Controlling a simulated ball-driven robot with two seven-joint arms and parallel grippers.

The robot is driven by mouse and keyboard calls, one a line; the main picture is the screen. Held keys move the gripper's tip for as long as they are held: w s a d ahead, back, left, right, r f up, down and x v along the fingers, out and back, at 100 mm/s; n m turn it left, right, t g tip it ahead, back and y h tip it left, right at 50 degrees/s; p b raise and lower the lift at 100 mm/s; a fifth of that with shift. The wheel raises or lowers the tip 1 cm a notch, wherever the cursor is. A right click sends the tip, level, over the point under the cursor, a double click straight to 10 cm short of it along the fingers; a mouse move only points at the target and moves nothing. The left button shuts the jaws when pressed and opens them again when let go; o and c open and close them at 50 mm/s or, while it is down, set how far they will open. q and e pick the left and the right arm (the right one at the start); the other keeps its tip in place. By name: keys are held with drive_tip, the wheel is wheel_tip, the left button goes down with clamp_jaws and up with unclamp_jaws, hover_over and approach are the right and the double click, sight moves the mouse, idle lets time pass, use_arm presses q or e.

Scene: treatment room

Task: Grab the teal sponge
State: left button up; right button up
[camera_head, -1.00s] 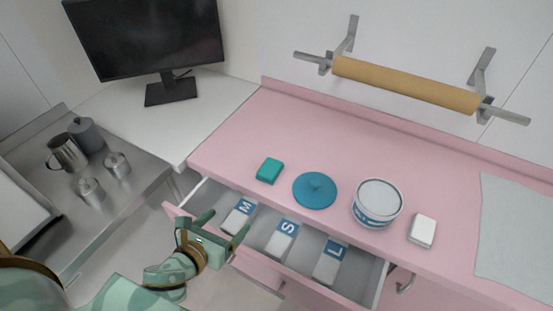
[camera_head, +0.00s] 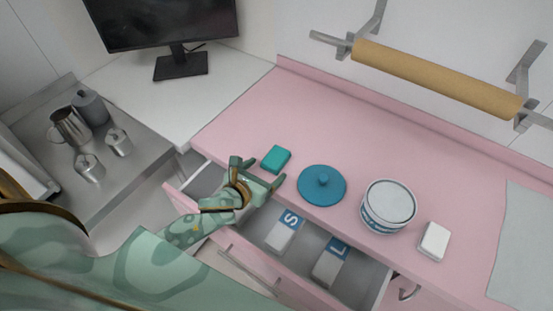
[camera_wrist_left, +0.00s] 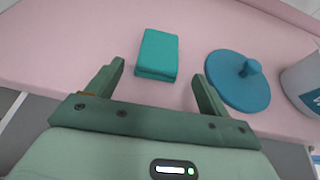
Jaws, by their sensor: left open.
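The teal sponge (camera_head: 276,159) is a small block lying on the pink counter (camera_head: 262,118), near its front edge. In the left wrist view the sponge (camera_wrist_left: 157,54) lies ahead of and between my open fingers, closer to the left one. My left gripper (camera_head: 260,171) is open and empty, just in front of the sponge and over the counter's front edge and the open drawer. It also shows in the left wrist view (camera_wrist_left: 157,84). The fingers look apart from the sponge. My right gripper is not in view.
A blue round lid (camera_head: 322,186) with a knob lies right of the sponge. A white-and-blue tub (camera_head: 388,206) and a white block (camera_head: 435,241) stand further right. The open drawer (camera_head: 256,244) below holds labelled boxes. The counter behind the sponge is clear.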

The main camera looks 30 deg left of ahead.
sight(271, 162)
use_arm(q)
drive_tip(key=shift+w, duration=0.45)
drive_tip(key=b+x, duration=0.1)
drive_tip(key=x, duration=0.3)
drive_tip(key=shift+w, duration=0.25)
drive_tip(key=shift+r, duration=0.1)
drive_tip(key=c, duration=1.1)
